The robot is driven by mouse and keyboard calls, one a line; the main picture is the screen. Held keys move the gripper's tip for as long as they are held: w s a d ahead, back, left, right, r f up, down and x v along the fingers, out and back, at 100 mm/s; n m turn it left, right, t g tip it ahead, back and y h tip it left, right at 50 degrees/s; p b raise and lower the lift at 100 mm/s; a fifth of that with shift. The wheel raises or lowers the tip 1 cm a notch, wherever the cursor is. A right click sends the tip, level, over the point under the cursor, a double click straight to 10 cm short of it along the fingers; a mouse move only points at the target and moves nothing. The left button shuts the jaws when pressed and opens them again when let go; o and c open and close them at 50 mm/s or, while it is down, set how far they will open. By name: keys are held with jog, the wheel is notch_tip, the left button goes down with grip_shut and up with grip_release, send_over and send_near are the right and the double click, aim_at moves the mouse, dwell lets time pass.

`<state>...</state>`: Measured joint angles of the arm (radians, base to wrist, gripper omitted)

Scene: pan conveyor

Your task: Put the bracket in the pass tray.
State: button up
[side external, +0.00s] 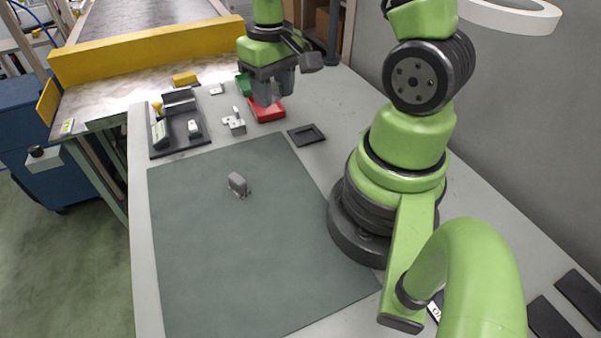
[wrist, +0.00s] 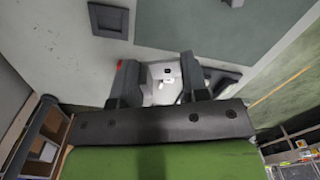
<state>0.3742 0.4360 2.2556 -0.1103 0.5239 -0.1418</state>
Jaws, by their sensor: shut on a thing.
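My gripper (side external: 268,98) is over the red tray (side external: 266,113), its fingers pointing down. In the wrist view, a pale grey piece with a dark hole, apparently the bracket (wrist: 158,72), fills the gap between the fingers of my gripper (wrist: 160,82). My gripper is shut on it; the fingers hide much of its shape. The green tray (side external: 242,83), which looks like the pass tray, stands behind the red one, partly hidden by my gripper. A sliver of red (wrist: 120,65) shows beside the left finger in the wrist view.
A grey part (side external: 238,184) stands on the green mat (side external: 260,250). Small metal parts (side external: 235,124) lie left of the red tray. A dark fixture tray (side external: 170,143) stands farther left. A flat black tray (side external: 306,134) lies to the right. A yellow barrier (side external: 145,52) edges the conveyor.

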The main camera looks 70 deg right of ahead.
aim_at(320, 152)
jog(key=shift+s+d+f+m, duration=0.8)
jog(key=shift+s+f, duration=0.4)
jog(key=shift+s, duration=0.1)
jog(key=shift+s+d+f+m, duration=0.75)
jog(key=shift+s+d+f, duration=0.1)
jog(key=shift+s+f, duration=0.4)
jog(key=shift+s+d+f+m, duration=0.8)
jog(key=shift+s+f, duration=0.3)
jog(key=shift+s, duration=0.25)
jog(key=shift+w+f, duration=0.1)
jog(key=shift+f, duration=2.9)
jog(key=shift+f, duration=0.1)
jog(key=o, duration=1)
